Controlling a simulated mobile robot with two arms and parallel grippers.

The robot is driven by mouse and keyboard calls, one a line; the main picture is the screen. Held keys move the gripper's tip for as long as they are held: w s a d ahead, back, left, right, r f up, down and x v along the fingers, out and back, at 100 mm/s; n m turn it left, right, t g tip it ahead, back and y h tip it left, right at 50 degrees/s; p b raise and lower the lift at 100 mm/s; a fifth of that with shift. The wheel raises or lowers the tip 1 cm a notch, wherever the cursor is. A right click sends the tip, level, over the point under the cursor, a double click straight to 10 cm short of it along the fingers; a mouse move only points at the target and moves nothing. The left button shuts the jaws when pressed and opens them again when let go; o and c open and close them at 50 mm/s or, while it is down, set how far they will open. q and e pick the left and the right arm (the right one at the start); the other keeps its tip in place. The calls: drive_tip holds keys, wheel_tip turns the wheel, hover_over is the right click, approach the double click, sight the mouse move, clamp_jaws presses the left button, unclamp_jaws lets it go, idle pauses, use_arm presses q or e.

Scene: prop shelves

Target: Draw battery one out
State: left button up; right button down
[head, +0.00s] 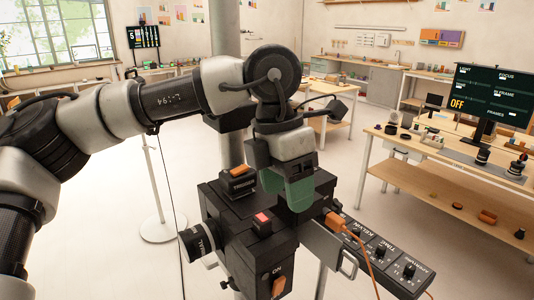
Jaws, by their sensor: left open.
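My left gripper (298,195) comes down from above with green fingers, over the right part of the top of a black box-shaped camera rig (230,215). It is open; the gap between its fingers is hard to see from here. A black block with an orange top (238,180) stands on the rig, left of the gripper and apart from it. A smaller black block with a red top (262,223) sits nearer the front. I cannot tell which is battery one, as no number is readable. The gripper hides the rig's surface behind it. My right gripper is not in view.
A labelled control strip (385,258) with knobs juts out to the right of the rig, with an orange plug and cable (340,222) beside it. A lens (197,243) sticks out left. A workbench (445,160) with a monitor (490,92) stands at right.

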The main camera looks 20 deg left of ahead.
sight(262, 218)
use_arm(q)
drive_tip(key=shift+n+t+y, duration=0.4)
drive_tip(key=shift+n+y, duration=0.1)
drive_tip(key=shift+y, duration=0.3)
drive_tip(key=a+r, duration=0.1)
drive_tip(key=a, duration=0.1)
drive_tip(key=w+a+r, duration=0.1)
drive_tip(key=shift+a+r, duration=0.3)
drive_tip(key=shift+a, duration=0.3)
wheel_tip(262, 218, down, 9)
drive_tip(key=p, duration=0.3)
drive_tip(key=shift+d+f, duration=0.1)
drive_tip(key=shift+f, duration=0.65)
drive_tip(key=shift+c, duration=0.4)
drive_tip(key=c, duration=1)
drive_tip(key=shift+r, duration=0.15)
drive_tip(key=shift+r+b, duration=0.3)
drive_tip(key=shift+r, duration=0.05)
